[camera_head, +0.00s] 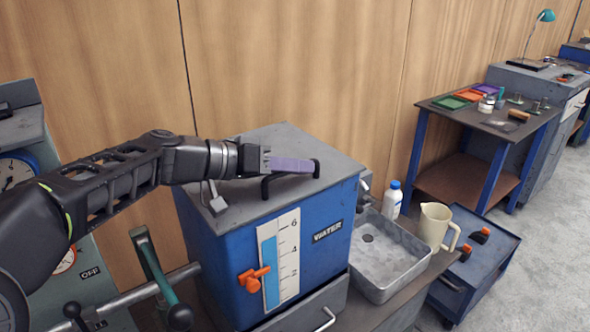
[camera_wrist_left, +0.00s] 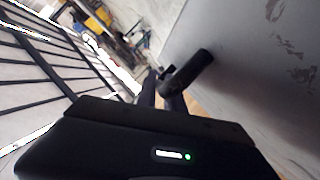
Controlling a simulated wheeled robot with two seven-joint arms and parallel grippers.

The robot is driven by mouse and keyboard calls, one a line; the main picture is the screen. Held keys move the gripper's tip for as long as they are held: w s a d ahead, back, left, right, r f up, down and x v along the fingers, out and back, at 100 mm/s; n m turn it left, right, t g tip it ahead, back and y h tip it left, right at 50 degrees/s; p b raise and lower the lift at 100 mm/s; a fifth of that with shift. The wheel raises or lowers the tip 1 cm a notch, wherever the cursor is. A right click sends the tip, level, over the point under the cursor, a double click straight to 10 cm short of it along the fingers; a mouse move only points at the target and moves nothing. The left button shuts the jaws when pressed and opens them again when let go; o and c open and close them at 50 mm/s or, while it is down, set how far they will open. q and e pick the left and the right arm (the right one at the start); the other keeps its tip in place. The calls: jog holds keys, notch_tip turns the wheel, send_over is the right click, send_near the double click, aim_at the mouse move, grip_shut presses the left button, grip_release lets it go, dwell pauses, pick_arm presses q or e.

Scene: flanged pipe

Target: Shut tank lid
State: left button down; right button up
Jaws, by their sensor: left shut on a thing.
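The tank (camera_head: 335,215) is a blue box marked WATER with a level scale on its front. Its grey lid (camera_head: 250,140) lies about flat across the top; I cannot tell whether a thin gap is left under its edge. A black handle (camera_head: 266,189) stands on the lid near the front edge. My left gripper (camera_head: 291,165) reaches in from the left over the lid and is shut on this handle, partly covering it. In the left wrist view, the handle (camera_wrist_left: 188,72) curves up from the scuffed grey lid (camera_wrist_left: 250,60) by the fingers (camera_wrist_left: 172,97). My right gripper is not in view.
An orange valve (camera_head: 254,278) sticks out from the tank's front. A metal sink tray (camera_head: 385,262), a white bottle (camera_head: 392,200) and a cream jug (camera_head: 435,226) stand at the right. A green-handled lever (camera_head: 155,270) stands at the left front. The wooden wall is close behind.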

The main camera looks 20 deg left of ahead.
aim_at(260, 195)
pick_arm(q)
jog(key=shift+s+d+f, duration=0.1)
jog(key=shift+d+f, duration=0.05)
jog(key=shift+f, duration=0.3)
jog(key=c, duration=1.7)
grip_release()
jog(key=shift+o, duration=1.2)
jog(key=shift+r, duration=0.2)
jog(key=shift+b+v, duration=0.8)
jog(key=shift+v, duration=3.1)
